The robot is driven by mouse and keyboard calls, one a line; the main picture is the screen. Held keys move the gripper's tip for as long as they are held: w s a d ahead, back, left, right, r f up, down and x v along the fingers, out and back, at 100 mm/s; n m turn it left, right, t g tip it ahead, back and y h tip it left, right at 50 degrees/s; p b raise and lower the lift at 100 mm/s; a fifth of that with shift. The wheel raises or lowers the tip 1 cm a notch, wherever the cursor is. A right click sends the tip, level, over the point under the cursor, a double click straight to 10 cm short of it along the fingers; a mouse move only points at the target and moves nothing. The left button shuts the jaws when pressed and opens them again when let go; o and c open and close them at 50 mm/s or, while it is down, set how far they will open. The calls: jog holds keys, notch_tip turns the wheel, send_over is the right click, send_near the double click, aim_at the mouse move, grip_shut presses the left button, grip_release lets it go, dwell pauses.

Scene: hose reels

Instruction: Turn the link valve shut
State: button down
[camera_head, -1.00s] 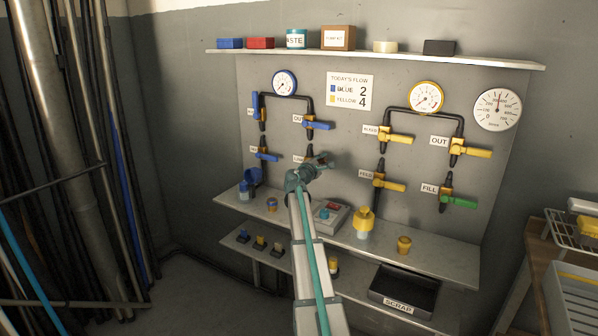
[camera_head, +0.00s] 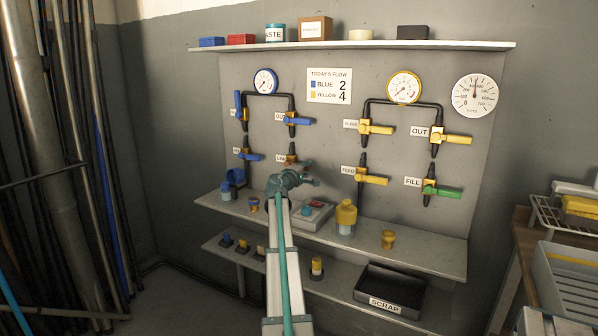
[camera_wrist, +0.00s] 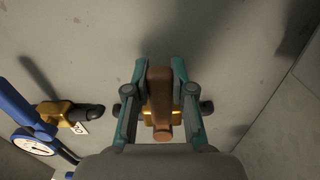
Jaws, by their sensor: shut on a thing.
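The link valve (camera_head: 291,159) is on the lower part of the blue pipe loop, partly hidden by my gripper in the head view. In the wrist view its gold body (camera_wrist: 148,116) and reddish-brown handle (camera_wrist: 160,85) show. The handle lies across the line of the black pipe stubs on either side. My gripper (camera_wrist: 162,75) is shut on the handle, with one teal finger along each side. In the head view my gripper (camera_head: 308,166) is small and close to the panel, so finger contact is hard to see there.
The blue OUT valve (camera_head: 292,120) is above, and another blue-handled valve (camera_head: 247,154) is to the left. Yellow-handled valves (camera_head: 372,179) are to the right. A shelf (camera_head: 405,243) with a grey box (camera_head: 311,212) and a yellow bottle (camera_head: 346,217) is below.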

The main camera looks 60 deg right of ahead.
jog(key=c, duration=1)
grip_release()
jog(key=shift+o, duration=0.2)
jog(key=a, duration=1.2)
jog(key=shift+s, duration=0.3)
